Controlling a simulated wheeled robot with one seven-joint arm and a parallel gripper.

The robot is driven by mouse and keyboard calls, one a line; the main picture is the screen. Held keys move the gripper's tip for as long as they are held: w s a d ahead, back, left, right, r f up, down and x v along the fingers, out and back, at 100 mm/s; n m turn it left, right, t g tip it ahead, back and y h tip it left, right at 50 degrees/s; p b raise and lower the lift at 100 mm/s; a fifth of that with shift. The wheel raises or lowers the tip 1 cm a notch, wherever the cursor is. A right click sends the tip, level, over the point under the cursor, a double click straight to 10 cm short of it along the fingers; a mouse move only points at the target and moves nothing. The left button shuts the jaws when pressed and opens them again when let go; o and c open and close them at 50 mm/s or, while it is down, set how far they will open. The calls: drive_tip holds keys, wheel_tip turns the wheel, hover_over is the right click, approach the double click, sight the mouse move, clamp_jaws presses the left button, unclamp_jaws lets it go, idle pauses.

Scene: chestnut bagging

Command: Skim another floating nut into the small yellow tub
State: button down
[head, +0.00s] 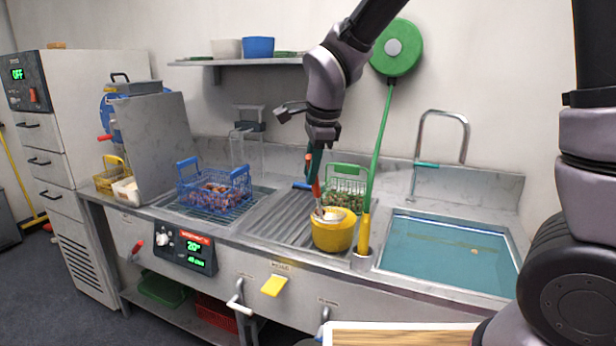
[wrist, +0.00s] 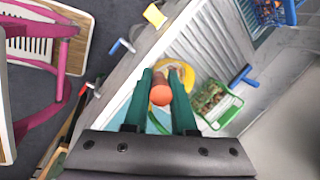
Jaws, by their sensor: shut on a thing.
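My gripper (head: 316,170), with dark green fingers, points down over the counter. It is shut on the orange-red handle of a skimmer (head: 316,190); in the wrist view the round orange handle end (wrist: 163,95) sits between the fingers. The skimmer's pale lower end is at the mouth of the small yellow tub (head: 333,238); I cannot tell whether it touches the inside. The tub also shows beyond the fingers in the wrist view (wrist: 186,72). A small floating nut (head: 474,251) lies on the water of the right basin (head: 440,262).
A green basket of nuts (head: 346,170) stands behind the tub. A blue basket of nuts (head: 214,190) stands to the left, past the ribbed drainboard (head: 268,220). A green hose with a yellow handle (head: 364,234) hangs between tub and basin. A tap (head: 463,135) arches behind the basin.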

drive_tip(key=w+d+r+g+y, duration=0.1)
drive_tip(key=w+d+g, duration=0.1)
drive_tip(key=w, duration=0.5)
drive_tip(key=w+d+r+m+g+y, duration=0.1)
drive_tip(key=w+d+r+g+y, duration=0.1)
drive_tip(key=w+g, duration=0.3)
drive_tip(key=w+d+r+g+y, duration=0.1)
drive_tip(key=w+d+g, duration=0.3)
drive_tip(key=w, duration=0.6)
drive_tip(key=shift+w+r+m+y, duration=0.3)
drive_tip(key=shift+r, duration=0.05)
idle(1.3)
idle(0.8)
